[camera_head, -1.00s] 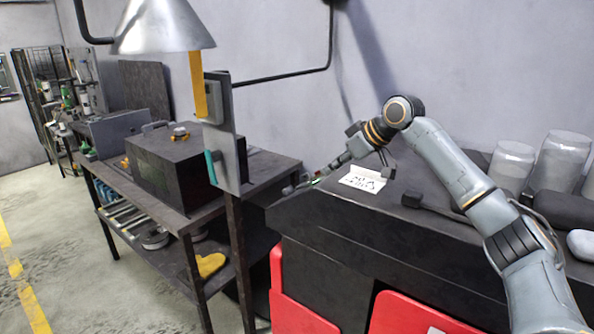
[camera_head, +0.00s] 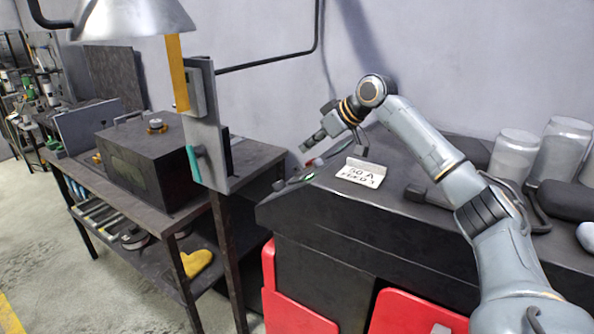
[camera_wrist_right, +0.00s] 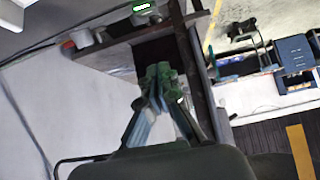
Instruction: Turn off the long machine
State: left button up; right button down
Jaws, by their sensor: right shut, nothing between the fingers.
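A low, dark, elongated device (camera_head: 296,181) lies at the left end of the black bench top, with a small green light (camera_head: 309,175) and a red part (camera_head: 314,162) near it. I cannot tell whether it is the long machine, or make out a switch. A green-lit display (camera_wrist_right: 140,7) and a red part (camera_wrist_right: 68,46) also show in the right wrist view. My right gripper (camera_head: 306,147) is shut and empty, just above and behind the device in the head view. Its closed fingertips (camera_wrist_right: 160,76) show in the right wrist view. My left gripper is not in view.
A white card (camera_head: 361,172) reading roughly "50 A FEED" stands on the bench (camera_head: 340,215). Clear jars (camera_head: 513,158) stand at right. Left of the bench are an upright grey panel with a teal handle (camera_head: 193,163), a lamp (camera_head: 135,18) and a black box (camera_head: 150,165) on a table.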

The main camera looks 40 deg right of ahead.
jog(key=p, duration=0.2)
send_over(297, 179)
jog(key=w, duration=0.2)
jog(key=f, duration=0.5)
jog(key=shift+s+a, duration=0.15)
jog(key=shift+a, duration=0.2)
jog(key=f, duration=0.1)
jog(key=s+f, duration=0.1)
jog(key=f, duration=0.1)
jog(key=shift+s+d, duration=0.2)
jog(key=shift+d, duration=0.15)
jog(key=shift+s+d+f+p, duration=0.1)
jog(key=shift+s+f+p, duration=0.2)
jog(key=shift+f, duration=0.05)
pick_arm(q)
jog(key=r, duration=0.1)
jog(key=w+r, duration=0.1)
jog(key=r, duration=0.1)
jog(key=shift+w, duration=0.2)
pick_arm(e)
jog(key=shift+w, duration=0.1)
jog(key=shift+f, duration=0.1)
